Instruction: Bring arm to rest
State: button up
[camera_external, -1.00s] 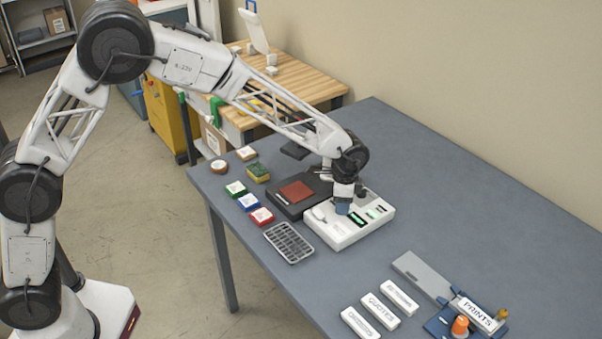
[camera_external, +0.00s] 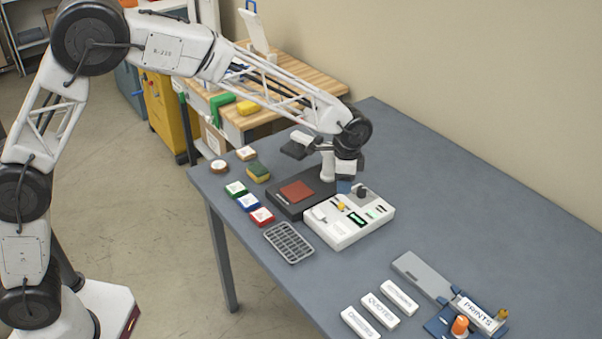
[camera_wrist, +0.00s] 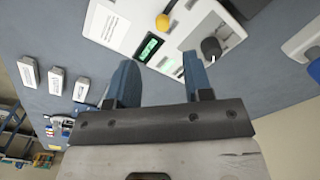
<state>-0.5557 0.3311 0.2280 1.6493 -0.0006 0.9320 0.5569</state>
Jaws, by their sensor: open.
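My gripper (camera_external: 343,187) hangs over the back edge of the white control box, next to the black plate, in the external view. In the wrist view my gripper (camera_wrist: 160,78) has its two blue fingers apart, with nothing between them. The white control box (camera_external: 340,232) lies beyond the fingertips in the wrist view (camera_wrist: 113,28). It carries a yellow knob (camera_wrist: 163,21), a black knob (camera_wrist: 211,48) and a lit green display (camera_wrist: 149,46). I cannot tell the exact height of the fingers over the box.
A black plate with a red square (camera_external: 297,191) adjoins the box. A grey grid tray (camera_external: 289,243), coloured blocks (camera_external: 248,202) and a sponge (camera_external: 258,172) lie left. White label blocks (camera_external: 381,310) and a blue fixture (camera_external: 440,325) stand at front. The table's right side (camera_external: 480,200) is clear.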

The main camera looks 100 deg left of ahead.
dwell(0.4)
jog(key=s+d+r, duration=0.5)
jog(key=d, duration=0.4)
jog(key=s+d+r+t, duration=0.1)
jog(key=s+d+r, duration=0.4)
jog(key=d, duration=0.5)
jog(key=s+d+r, duration=0.6)
jog(key=d, duration=0.3)
jog(key=s+d, duration=0.9)
jog(key=s, duration=0.5)
jog(key=s+d+f+t, duration=0.1)
jog(key=s+d, duration=0.7)
jog(key=s, duration=0.5)
jog(key=shift+s+d+f+t, duration=0.3)
jog(key=shift+s+d, duration=0.05)
jog(key=shift+d, duration=0.05)
